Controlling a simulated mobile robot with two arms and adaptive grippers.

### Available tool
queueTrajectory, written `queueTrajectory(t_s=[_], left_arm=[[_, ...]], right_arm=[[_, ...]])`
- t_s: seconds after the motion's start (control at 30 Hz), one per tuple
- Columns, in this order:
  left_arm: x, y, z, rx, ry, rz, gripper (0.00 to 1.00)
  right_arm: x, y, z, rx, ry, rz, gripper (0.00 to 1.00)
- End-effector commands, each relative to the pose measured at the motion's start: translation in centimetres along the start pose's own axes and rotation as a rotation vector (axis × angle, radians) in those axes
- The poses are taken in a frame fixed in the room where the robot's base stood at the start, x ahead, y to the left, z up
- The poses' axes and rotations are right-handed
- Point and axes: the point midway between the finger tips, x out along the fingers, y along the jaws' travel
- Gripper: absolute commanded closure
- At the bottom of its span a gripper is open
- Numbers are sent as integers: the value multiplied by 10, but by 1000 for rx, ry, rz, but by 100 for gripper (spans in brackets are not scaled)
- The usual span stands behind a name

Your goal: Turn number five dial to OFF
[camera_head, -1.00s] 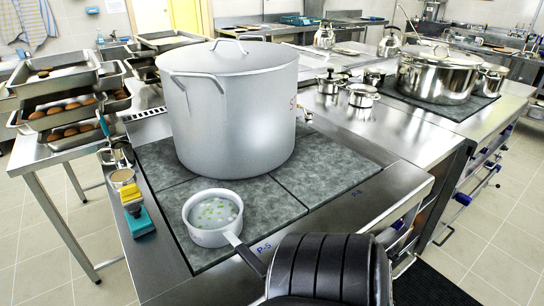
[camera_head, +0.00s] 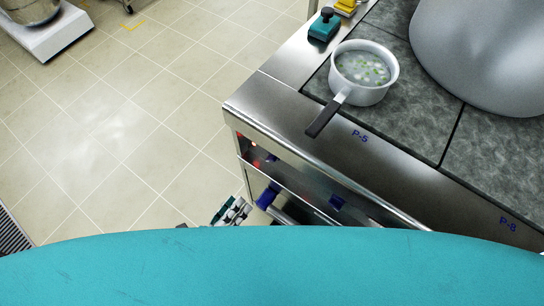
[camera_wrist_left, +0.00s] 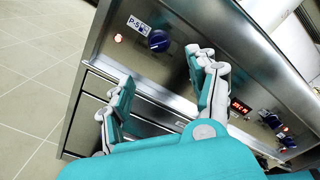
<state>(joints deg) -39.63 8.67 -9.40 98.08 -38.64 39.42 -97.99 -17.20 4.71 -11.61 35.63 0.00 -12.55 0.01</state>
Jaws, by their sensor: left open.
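The front panel of the stove carries a blue round dial (camera_wrist_left: 158,40) beside a label reading P-5 (camera_wrist_left: 138,24). In the head view the leftmost blue dial (camera_head: 268,196) shows under the counter edge marked P-5. My left gripper (camera_wrist_left: 160,92) is open and empty, with its two fingers apart and pointing toward the panel. The dial lies beyond the fingertips in the wrist view, and the fingers look clear of it. My right gripper is not in view.
A second blue dial (camera_head: 337,202) sits further right on the panel. A saucepan (camera_head: 362,88) stands on the cooktop (camera_head: 395,125), its handle pointing toward the front edge. A large stockpot (camera_head: 485,60) stands right of it.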

Motion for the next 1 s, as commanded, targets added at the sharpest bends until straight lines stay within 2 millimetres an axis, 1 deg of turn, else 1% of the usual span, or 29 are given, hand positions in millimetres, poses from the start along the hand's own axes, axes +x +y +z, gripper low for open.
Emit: queueTrajectory(t_s=[0.03, 0.2, 0.5, 0.6, 0.7, 0.8, 1.0], left_arm=[[10, -2, 2, -1, -2, -3, 41], [47, -2, 2, -2, -3, -2, 41], [112, 0, 2, -5, -2, 0, 41], [130, 0, 1, -5, -1, 0, 41], [144, 0, 1, -6, -2, 1, 41], [153, 1, 0, -6, -1, 2, 41], [160, 1, -1, -7, 1, 4, 41]], right_arm=[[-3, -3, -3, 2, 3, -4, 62], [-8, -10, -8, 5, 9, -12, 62], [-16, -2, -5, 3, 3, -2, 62], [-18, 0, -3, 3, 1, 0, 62], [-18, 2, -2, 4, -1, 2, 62], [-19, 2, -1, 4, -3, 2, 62], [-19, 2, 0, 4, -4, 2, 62]])
